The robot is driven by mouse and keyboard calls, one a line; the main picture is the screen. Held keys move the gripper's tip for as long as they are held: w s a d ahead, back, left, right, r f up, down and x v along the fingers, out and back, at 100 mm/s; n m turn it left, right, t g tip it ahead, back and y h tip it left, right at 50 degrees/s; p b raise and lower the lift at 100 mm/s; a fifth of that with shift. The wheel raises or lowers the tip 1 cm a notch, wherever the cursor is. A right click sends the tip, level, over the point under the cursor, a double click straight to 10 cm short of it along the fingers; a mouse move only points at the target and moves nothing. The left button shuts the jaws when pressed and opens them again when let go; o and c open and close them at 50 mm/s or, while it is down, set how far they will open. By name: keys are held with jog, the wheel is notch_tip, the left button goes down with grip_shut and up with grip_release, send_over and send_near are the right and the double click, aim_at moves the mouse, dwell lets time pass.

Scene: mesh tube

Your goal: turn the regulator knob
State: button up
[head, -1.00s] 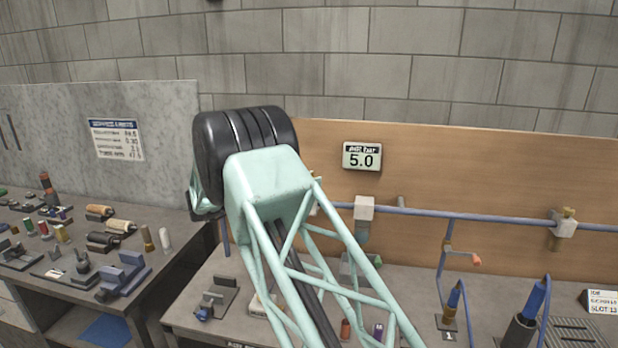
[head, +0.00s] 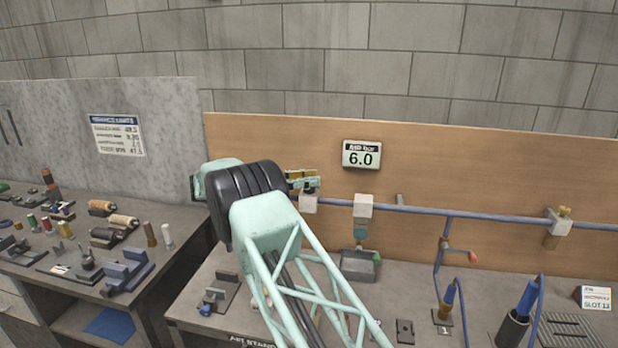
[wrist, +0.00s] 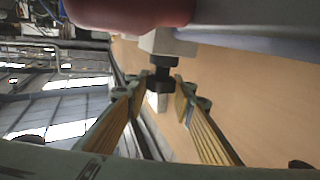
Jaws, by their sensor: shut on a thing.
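The regulator is a white block (head: 309,204) on the blue pipe, below my gripper (head: 304,180) in the head view. In the wrist view, the black regulator knob (wrist: 160,80) stands out from the white block (wrist: 168,42). The gold-padded fingers of my gripper (wrist: 157,92) are on both sides of the knob and shut on it. In the head view the knob is hidden by the gripper. A display (head: 361,154) on the wooden panel reads 6.0.
The blue pipe (head: 480,217) runs along the wooden panel (head: 480,160) with other white fittings (head: 363,206). Blue-handled tools (head: 527,298) stand at the bench's right. A side bench (head: 50,240) at left holds several spools and fixtures. A blurred red shape (wrist: 130,12) crosses the wrist view's top.

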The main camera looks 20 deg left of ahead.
jog(key=shift+r+m, duration=0.1)
jog(key=shift+m, duration=0.2)
dwell(0.4)
jog(key=o, duration=0.9)
jog(key=shift+d+g, duration=0.1)
jog(key=shift+g, duration=0.3)
jog(key=shift+a, duration=0.2)
jog(key=shift+v, duration=3.6)
